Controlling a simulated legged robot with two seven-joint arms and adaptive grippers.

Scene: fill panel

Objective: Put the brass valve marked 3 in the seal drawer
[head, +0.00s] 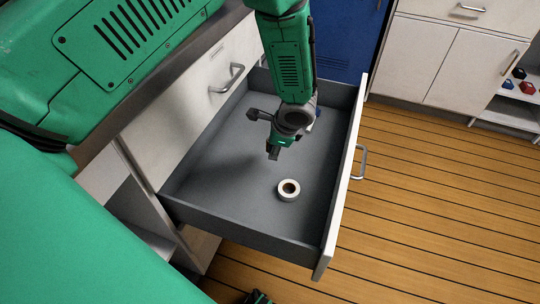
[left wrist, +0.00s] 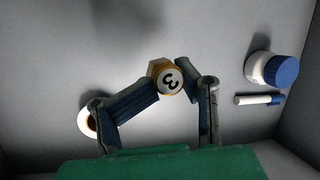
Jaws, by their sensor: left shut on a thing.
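My left gripper (head: 273,151) hangs over the open grey drawer (head: 215,215), its arm coming down from the top of the head view. In the left wrist view, the left gripper (left wrist: 167,82) is shut on the brass valve (left wrist: 160,66). The valve's white face with a black 3 points to the camera. The drawer floor shows beyond it. In the head view the valve is hidden by the gripper. A small dark and green part at the bottom edge may be my right gripper (head: 257,297); its jaws cannot be made out.
A white tape ring (head: 288,190) lies in the drawer, also in the left wrist view (left wrist: 84,124). The wrist view also shows a blue-lidded jar (left wrist: 262,70) and a marker (left wrist: 252,100) there.

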